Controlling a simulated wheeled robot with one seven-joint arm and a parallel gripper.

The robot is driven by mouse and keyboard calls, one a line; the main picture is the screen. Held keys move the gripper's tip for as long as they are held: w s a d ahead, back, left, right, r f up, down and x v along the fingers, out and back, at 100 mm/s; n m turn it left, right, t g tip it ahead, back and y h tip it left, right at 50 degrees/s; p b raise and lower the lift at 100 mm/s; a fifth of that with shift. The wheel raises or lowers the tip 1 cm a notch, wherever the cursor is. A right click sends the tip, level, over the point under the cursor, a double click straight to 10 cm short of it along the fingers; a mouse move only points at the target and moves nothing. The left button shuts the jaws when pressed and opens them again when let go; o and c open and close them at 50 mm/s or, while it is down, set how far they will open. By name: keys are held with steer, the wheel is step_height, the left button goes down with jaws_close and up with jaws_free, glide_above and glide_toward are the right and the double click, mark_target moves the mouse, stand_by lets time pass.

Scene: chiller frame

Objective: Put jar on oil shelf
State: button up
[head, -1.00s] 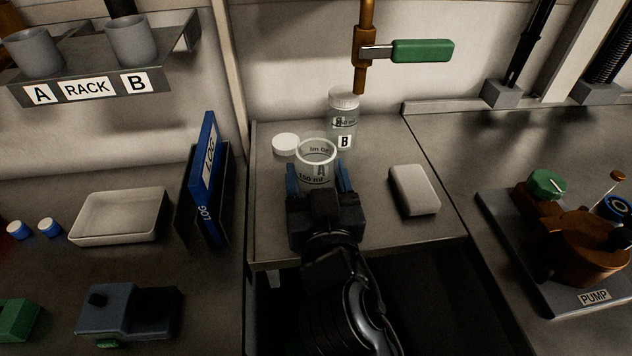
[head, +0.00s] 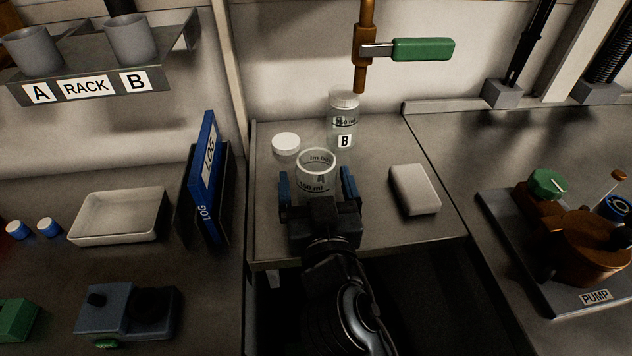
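A clear open jar (head: 316,172) marked A stands upright on the grey shelf (head: 270,232), under the pipe with the green-handled valve. Its top is uncapped. A second clear jar (head: 343,122), labelled B and capped in white, stands behind it to the right. My gripper (head: 318,188) is around the near side of jar A, with its blue fingers spread wide and a gap visible on both sides. The jar's lower part is partly hidden by the gripper. I cannot tell which surface is named the oil shelf.
A loose white lid (head: 285,144) lies left of jar A, and a pale block (head: 414,189) lies to the right. A blue log binder (head: 204,175) stands left of the shelf. The green-handled valve (head: 420,50) hangs above. The pump (head: 580,245) is at right.

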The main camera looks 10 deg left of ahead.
steer(key=shift+r, duration=0.15)
steer(key=b+v, duration=0.3)
steer(key=v, duration=0.9)
steer(key=shift+s+d, duration=0.1)
steer(key=s+d+f+g, duration=0.2)
steer(key=s+d+f, duration=0.3)
steer(key=d+f, duration=0.15)
steer(key=s+d+r+m+h, duration=0.1)
steer(key=s+d+m+h, duration=0.2)
steer(key=s+d, duration=1.4)
steer(key=s+h, duration=0.2)
steer(key=s, duration=0.2)
steer(key=shift+r+g, duration=0.3)
steer(key=shift+r, duration=0.05)
steer(key=shift+d, duration=0.1)
